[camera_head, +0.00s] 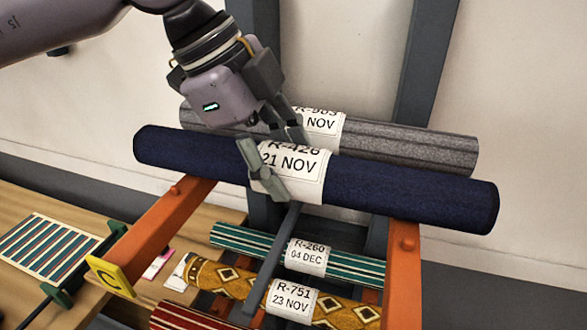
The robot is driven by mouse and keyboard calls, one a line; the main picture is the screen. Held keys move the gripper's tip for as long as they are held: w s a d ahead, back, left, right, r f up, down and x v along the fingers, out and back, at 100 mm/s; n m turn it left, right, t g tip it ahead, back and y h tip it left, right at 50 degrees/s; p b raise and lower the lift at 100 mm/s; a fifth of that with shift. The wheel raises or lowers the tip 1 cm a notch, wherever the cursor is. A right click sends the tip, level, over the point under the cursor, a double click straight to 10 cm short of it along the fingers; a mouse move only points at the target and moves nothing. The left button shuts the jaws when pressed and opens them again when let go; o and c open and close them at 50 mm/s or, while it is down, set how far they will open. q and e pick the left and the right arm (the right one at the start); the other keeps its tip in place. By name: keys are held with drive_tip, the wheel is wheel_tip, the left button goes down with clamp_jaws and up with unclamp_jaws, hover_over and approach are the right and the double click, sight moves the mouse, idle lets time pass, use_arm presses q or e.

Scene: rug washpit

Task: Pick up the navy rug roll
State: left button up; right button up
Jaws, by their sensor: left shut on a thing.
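The navy rug roll (400,190) lies across the upper middle of the head view, with a white label reading R-426, 21 NOV around its middle. My left gripper (278,160) reaches down from above and is shut on the roll at the label's left edge, one finger in front and one behind. I cannot tell whether the roll touches the orange rack arms below it. My right gripper is not in view.
A grey rug roll (410,145) lies close behind the navy one. Below are a teal striped roll (352,266), a yellow patterned roll (345,312) and a red striped roll (180,318). Orange rack arms (403,265) stick out left and right. A wooden table (40,210) stands at left.

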use_arm(q)
drive_tip(key=c, duration=0.8)
drive_tip(key=shift+r, duration=0.1)
drive_tip(key=shift+c, duration=0.2)
